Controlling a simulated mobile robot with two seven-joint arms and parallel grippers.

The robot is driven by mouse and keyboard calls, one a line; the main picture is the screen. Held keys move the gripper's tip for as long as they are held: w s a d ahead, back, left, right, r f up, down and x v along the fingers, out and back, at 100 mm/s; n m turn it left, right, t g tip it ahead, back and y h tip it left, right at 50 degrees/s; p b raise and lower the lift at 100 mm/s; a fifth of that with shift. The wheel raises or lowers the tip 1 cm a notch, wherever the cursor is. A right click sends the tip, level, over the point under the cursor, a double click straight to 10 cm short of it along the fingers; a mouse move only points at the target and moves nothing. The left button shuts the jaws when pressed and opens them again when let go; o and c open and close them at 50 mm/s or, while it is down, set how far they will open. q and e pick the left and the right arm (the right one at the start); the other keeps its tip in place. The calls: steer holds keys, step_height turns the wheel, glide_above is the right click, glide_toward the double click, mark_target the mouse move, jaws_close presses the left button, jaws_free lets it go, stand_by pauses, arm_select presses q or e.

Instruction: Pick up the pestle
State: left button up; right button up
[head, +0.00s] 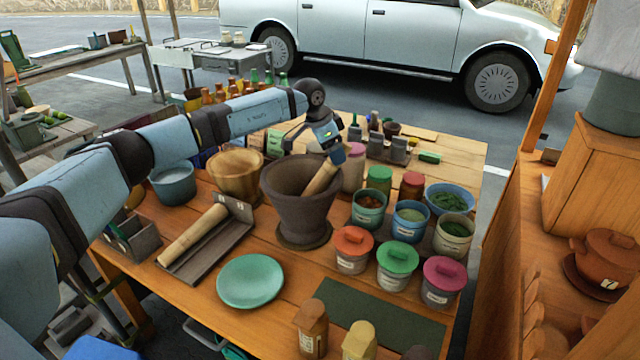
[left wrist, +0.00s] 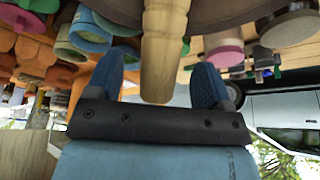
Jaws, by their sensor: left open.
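The pestle (head: 322,176) is a pale wooden rod leaning up and to the right out of a dark clay mortar (head: 294,205) on the wooden table; its lower end is hidden inside. My left gripper (head: 337,152) is at the pestle's upper end. In the left wrist view the pestle (left wrist: 163,45) stands between the two blue fingers of the open left gripper (left wrist: 160,75), with a visible gap on each side. The mortar's dark rim (left wrist: 225,12) shows at the top of that view. My right gripper is not in view.
Lidded jars (head: 398,262) and open spice pots (head: 410,222) crowd the right of the mortar. A wooden bowl (head: 237,175) stands close on its left. A wooden roller (head: 193,235) lies in a dark tray. A green plate (head: 250,281) lies in front.

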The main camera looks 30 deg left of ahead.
arm_select(q)
steer(key=x, duration=0.3)
steer(key=shift+f, duration=0.2)
steer(key=shift+s+a+r, duration=0.1)
steer(key=c, duration=1.3)
step_height(320, 180, up, 20)
